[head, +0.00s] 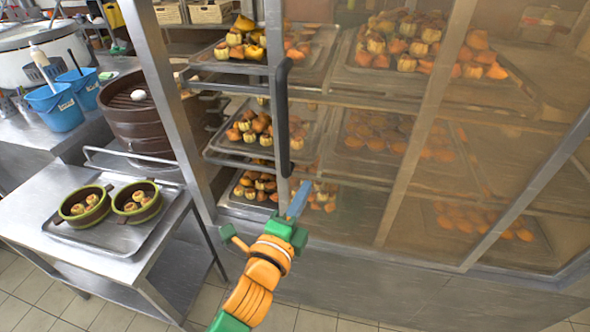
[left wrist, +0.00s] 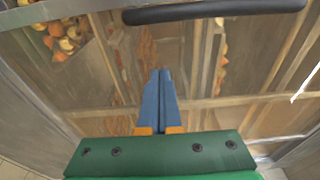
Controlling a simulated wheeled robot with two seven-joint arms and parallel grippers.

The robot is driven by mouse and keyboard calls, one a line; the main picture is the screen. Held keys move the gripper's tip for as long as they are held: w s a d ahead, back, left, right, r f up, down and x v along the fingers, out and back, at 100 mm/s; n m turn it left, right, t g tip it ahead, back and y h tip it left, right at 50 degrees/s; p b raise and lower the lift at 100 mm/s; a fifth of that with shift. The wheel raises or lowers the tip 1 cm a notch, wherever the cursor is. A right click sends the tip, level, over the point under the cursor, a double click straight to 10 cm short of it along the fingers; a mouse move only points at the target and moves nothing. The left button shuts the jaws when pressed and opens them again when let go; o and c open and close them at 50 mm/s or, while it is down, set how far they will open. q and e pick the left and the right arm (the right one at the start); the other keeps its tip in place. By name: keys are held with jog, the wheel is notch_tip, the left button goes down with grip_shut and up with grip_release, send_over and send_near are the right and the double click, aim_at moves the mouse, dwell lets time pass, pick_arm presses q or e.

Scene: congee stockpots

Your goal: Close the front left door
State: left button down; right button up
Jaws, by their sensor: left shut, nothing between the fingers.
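The front left door (head: 275,45) of the tall cabinet is a metal-framed glass panel with a long, dark vertical handle (head: 283,120). Its handle-side edge stands apart from the cabinet's left post (head: 165,85), and trays show clearly through the gap, so the door is partly open. My left gripper (head: 298,200) is shut and empty, just below the handle's lower end, by the door frame. In the left wrist view its blue fingertips (left wrist: 160,75) are together in front of the glass, with the handle (left wrist: 215,11) crossing the top. Contact with the door cannot be told. My right gripper is out of view.
Trays of buns and pastries (head: 255,125) fill the cabinet shelves. A steel side table (head: 95,260) at left holds a tray (head: 100,238) with two small steamers. Behind it are a large brown steamer (head: 140,115) and blue buckets (head: 55,107). Tiled floor shows below.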

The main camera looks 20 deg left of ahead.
aim_at(322, 157)
pick_arm(q)
jog(key=w+a+p, duration=0.2)
jog(key=w+a, duration=0.1)
jog(key=w, duration=0.2)
jog(key=shift+w+a, duration=0.15)
jog(key=shift+a, duration=0.2)
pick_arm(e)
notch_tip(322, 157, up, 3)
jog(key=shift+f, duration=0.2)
